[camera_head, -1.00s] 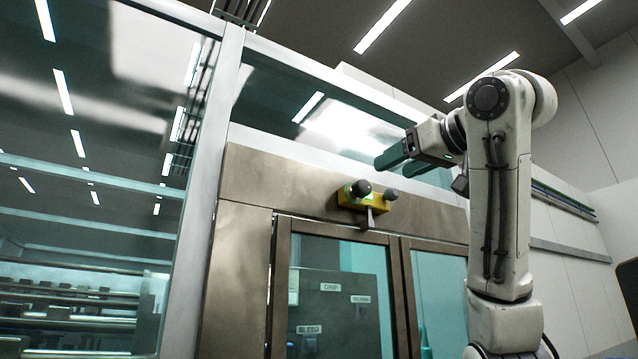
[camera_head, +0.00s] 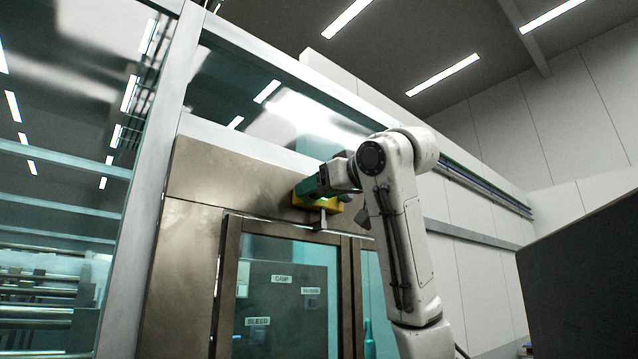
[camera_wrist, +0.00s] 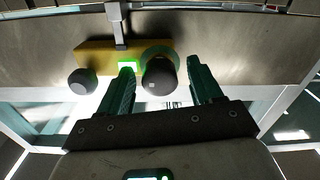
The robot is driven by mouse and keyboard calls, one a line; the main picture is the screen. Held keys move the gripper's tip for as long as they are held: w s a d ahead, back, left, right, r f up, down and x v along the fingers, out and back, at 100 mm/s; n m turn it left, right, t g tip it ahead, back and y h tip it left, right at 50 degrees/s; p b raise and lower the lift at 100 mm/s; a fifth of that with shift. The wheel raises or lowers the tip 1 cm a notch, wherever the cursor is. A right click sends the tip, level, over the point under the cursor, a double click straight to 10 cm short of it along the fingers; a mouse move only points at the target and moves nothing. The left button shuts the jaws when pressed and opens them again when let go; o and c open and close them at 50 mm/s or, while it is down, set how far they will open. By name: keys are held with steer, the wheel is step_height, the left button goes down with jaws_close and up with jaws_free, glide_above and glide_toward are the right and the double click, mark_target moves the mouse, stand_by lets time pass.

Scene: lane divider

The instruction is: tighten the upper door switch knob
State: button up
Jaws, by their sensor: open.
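The yellow door switch box (camera_head: 329,205) sits on the brown metal beam above the door; it also shows in the wrist view (camera_wrist: 95,57). In the wrist view, a dark round knob (camera_wrist: 160,78) with a green ring behind it stands out from the box. A grey round knob (camera_wrist: 82,82) stands to its left, and a small green light (camera_wrist: 127,67) glows between them. My gripper (camera_wrist: 160,80) is open, one teal finger on each side of the dark knob, with no visible contact. In the head view, my gripper (camera_head: 310,187) hides both knobs.
A metal latch (camera_head: 320,222) hangs below the box, at the top of the glazed door (camera_head: 285,290). A grey post (camera_head: 150,185) and glass panels stand to the left. A dark panel (camera_head: 585,285) stands at the lower right. Free room lies in front of the door.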

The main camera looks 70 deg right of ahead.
steer(key=shift+w+d, duration=0.1)
steer(key=shift+w, duration=0.1)
steer(key=c, duration=1.1)
